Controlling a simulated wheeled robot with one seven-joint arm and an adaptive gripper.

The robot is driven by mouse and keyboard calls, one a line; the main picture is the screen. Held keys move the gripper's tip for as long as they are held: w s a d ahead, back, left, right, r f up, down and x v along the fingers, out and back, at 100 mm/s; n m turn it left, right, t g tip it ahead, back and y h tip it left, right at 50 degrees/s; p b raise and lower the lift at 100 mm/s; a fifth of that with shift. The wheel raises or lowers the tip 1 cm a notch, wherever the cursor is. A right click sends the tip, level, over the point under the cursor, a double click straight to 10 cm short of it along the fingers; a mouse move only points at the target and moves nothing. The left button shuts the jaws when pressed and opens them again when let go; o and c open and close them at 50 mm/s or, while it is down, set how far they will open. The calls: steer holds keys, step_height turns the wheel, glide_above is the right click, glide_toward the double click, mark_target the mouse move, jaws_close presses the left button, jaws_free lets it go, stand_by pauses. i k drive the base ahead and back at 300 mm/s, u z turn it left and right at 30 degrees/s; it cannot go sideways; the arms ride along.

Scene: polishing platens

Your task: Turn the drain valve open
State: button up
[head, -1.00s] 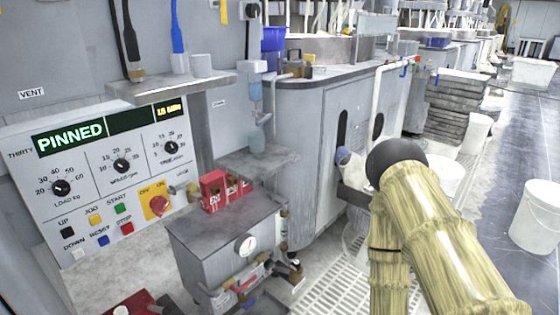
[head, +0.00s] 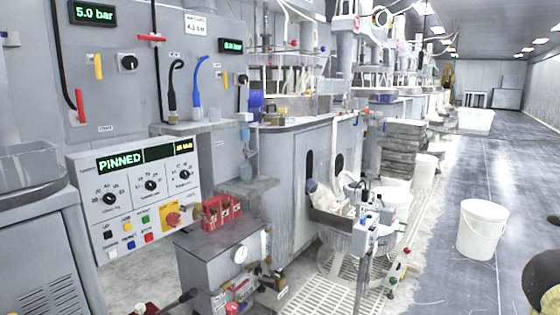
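Several small valves and fittings sit low on the front of a grey box unit (head: 215,252) with a round gauge (head: 240,254). A brass-coloured fitting (head: 279,284) is at its right corner, and a red knob (head: 233,308) is at the bottom edge of the picture. I cannot tell which of these is the drain valve, or whether it is open. My gripper is not in view.
A control panel (head: 120,208) reading PINNED stands left of the box. A red holder (head: 221,212) is on the box top. A wheeled stand with a metal basin (head: 338,222) is to the right. A white bucket (head: 482,230) stands on the open dark floor at the right.

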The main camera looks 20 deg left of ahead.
mark_target(252, 154)
steer(key=u, duration=0.55)
steer(key=i, duration=0.5)
steer(key=u, duration=0.6)
